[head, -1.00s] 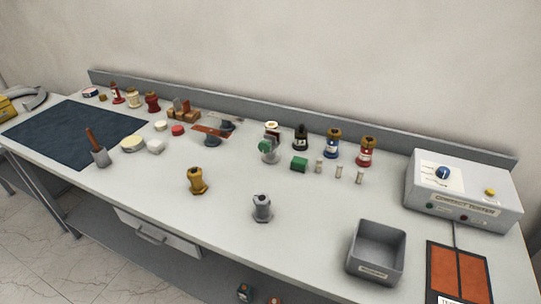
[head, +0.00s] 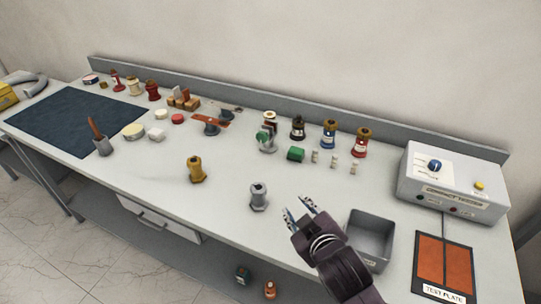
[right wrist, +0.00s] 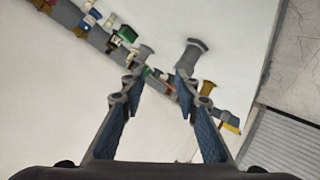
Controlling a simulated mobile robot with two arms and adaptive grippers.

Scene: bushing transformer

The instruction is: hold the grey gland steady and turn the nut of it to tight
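The grey gland (head: 258,196) stands upright on the bench, near the front middle, with its nut end on the bench or hidden from clear sight. It also shows in the right wrist view (right wrist: 193,53), beyond the fingertips. My right gripper (head: 298,207) is above the bench just right of the grey gland, open and empty, not touching it. In the right wrist view its two blue-padded fingers (right wrist: 157,84) are spread apart with nothing between them. My left gripper is in no view.
A brass gland (head: 196,169) stands left of the grey one. A grey bin (head: 384,218) is close right of my right gripper, then the test plate (head: 444,262) and contact tester (head: 455,185). Small parts line the back. Bench around the grey gland is clear.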

